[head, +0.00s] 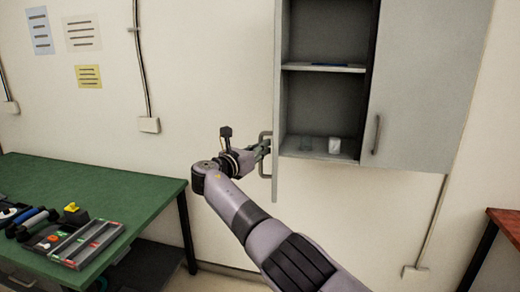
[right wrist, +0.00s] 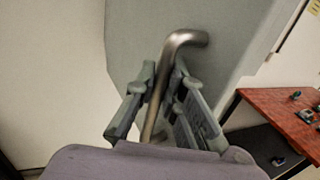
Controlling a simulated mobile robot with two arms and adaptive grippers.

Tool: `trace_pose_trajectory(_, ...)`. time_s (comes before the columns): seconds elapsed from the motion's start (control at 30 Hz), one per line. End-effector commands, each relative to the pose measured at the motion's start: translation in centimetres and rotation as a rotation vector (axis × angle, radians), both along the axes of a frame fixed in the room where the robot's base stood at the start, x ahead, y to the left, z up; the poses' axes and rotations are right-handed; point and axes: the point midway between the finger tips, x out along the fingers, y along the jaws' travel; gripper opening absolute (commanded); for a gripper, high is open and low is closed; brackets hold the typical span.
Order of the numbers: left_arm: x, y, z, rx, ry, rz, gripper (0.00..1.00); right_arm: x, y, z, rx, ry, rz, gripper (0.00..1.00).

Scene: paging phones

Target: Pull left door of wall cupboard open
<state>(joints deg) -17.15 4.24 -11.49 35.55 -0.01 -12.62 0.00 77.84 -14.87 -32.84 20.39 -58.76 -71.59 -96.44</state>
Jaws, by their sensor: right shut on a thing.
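The grey wall cupboard (head: 418,75) hangs on the wall at the upper right of the head view. Its left door (head: 279,95) stands swung open, seen nearly edge-on, and the left compartment behind it is exposed. The left door's bar handle (head: 265,170) sticks out to the left near its lower end. My right gripper (head: 262,150) is at this handle and shut on it. In the right wrist view, the metal handle (right wrist: 168,70) passes between the two fingers (right wrist: 165,115) in front of the grey door face (right wrist: 135,40). My left gripper is not in view.
Inside the cupboard are a shelf (head: 325,68), a clear glass (head: 306,145) and a white item (head: 334,145). The right door (head: 430,60) is closed. A green table (head: 130,185) with tools and a tray stands at left; a reddish table (head: 508,222) stands at right.

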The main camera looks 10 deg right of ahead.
Motion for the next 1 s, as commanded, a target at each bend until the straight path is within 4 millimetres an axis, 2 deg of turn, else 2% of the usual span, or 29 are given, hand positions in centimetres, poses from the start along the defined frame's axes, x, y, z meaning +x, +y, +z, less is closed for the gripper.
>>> trace_pose_trajectory(0.27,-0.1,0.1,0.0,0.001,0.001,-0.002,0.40,0.0,-0.1,0.4,-0.002,-0.006,0.000,0.00)
trace_pose_trajectory(0.3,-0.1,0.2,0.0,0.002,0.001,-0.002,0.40,0.0,-0.1,0.4,-0.002,-0.006,0.000,0.12)
trace_pose_trajectory(0.4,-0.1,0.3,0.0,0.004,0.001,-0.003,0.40,0.0,-0.1,0.3,-0.002,-0.005,-0.001,0.19)
trace_pose_trajectory(0.77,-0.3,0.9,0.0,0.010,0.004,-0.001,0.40,-0.1,0.0,0.1,0.000,-0.003,-0.001,0.19)
trace_pose_trajectory(1.0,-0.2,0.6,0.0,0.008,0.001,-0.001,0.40,-1.1,1.3,0.0,-0.001,-0.004,0.001,0.19)
